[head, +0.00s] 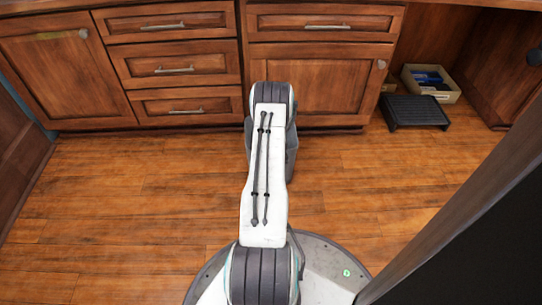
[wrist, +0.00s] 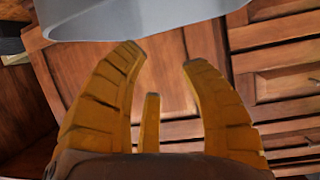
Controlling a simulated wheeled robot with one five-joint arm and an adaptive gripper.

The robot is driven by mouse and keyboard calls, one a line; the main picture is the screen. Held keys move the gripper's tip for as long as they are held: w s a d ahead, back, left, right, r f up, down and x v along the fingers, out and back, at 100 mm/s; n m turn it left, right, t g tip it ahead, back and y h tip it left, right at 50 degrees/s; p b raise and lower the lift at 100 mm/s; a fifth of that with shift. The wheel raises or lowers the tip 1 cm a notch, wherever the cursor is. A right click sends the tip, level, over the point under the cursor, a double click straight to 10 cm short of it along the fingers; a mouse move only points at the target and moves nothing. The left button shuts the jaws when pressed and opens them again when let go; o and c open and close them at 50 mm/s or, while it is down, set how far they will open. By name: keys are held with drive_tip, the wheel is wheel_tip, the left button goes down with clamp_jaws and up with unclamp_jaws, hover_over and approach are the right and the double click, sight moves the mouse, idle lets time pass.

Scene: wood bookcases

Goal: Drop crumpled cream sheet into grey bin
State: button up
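My gripper (wrist: 160,56) shows in the wrist view with its yellow fingers spread apart. A narrower yellow piece stands between them near the base. I see nothing held between the fingertips. The crumpled cream sheet shows in neither view. In the head view my arm reaches forward and hides my gripper.
Wood cabinets with drawers (head: 172,69) line the back. A black step (head: 414,112) and a cream box (head: 444,97) with blue things in it stand at the right. A dark panel (head: 470,225) fills the right foreground. The wood floor (head: 130,205) at left is clear.

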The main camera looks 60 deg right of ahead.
drive_tip(key=shift+o, duration=0.4)
drive_tip(key=v, duration=1.2)
idle(0.6)
